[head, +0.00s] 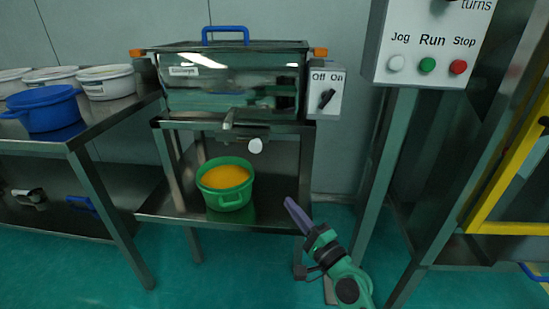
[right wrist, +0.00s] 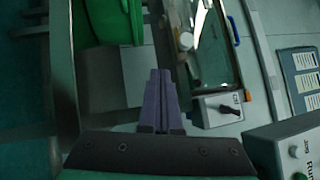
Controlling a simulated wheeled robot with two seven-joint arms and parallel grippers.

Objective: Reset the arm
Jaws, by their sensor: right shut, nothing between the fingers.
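My right gripper (head: 291,207) is shut and empty, its purple fingers pressed together. In the head view it is in front of the sieve stand, to the right of the green bucket, pointing up and left. In the right wrist view the closed fingers (right wrist: 161,85) point upward in the picture, with the green bucket (right wrist: 113,22) to their upper left and the sieve's switch box (right wrist: 218,109) to their right. My left gripper is not in view.
The sieve machine (head: 230,95) stands on a metal stand, with a green bucket (head: 228,203) of orange material below. A blue basin (head: 45,122) and white tubs (head: 106,90) sit on the left table. A control box (head: 425,85) and a yellow frame (head: 478,224) are at right.

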